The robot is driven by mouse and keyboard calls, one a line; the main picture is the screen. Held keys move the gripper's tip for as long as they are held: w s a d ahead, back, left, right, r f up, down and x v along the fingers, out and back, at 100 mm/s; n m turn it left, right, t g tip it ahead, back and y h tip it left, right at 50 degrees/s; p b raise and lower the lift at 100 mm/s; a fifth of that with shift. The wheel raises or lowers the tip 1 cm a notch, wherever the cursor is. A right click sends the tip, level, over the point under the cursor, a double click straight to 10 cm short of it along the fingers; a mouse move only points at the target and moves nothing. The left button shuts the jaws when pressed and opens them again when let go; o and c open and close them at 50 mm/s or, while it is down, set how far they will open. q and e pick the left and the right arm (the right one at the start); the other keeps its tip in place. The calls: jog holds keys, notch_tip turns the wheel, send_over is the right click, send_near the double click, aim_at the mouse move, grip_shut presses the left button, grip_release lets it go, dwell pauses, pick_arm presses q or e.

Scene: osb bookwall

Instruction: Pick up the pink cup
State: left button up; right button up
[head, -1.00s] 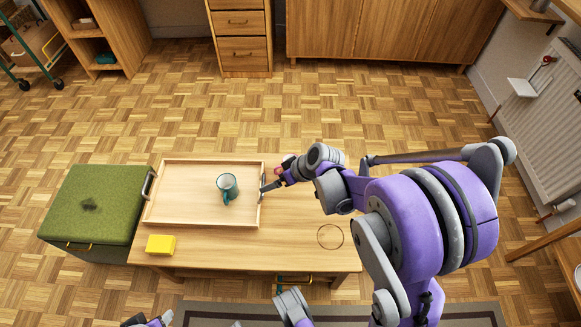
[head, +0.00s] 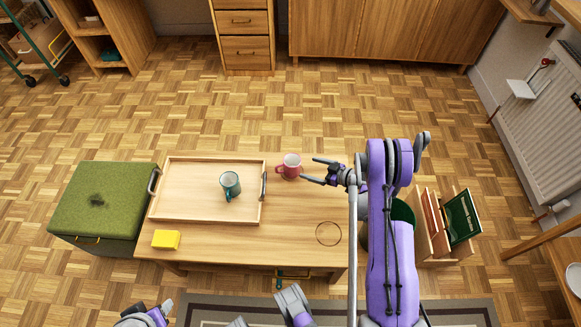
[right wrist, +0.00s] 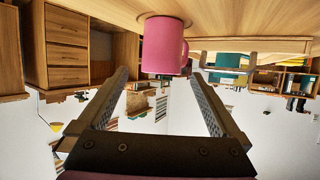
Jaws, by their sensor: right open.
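The pink cup (head: 291,166) stands upright on the table, just right of the tray near the table's back edge. Its handle points left in the head view. My right gripper (head: 311,169) is open, just right of the cup, with its fingers pointing at it. In the right wrist view, which appears upside down, the cup (right wrist: 163,45) is centred ahead of the two spread fingers (right wrist: 163,85). Nothing is held between them.
A wooden tray (head: 165,207) with metal handles holds a teal mug (head: 230,184). A yellow block (head: 166,239) lies at the table's front left. A green-topped box (head: 105,200) stands left of the table. A wooden book holder (head: 425,225) stands at the right.

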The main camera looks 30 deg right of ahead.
aim_at(286, 162)
jog(key=b+x, duration=0.1)
jog(key=x, duration=0.9)
jog(key=shift+s+a, duration=0.1)
jog(key=shift+a, duration=0.1)
jog(key=shift+r, duration=0.1)
jog(key=c, duration=1.4)
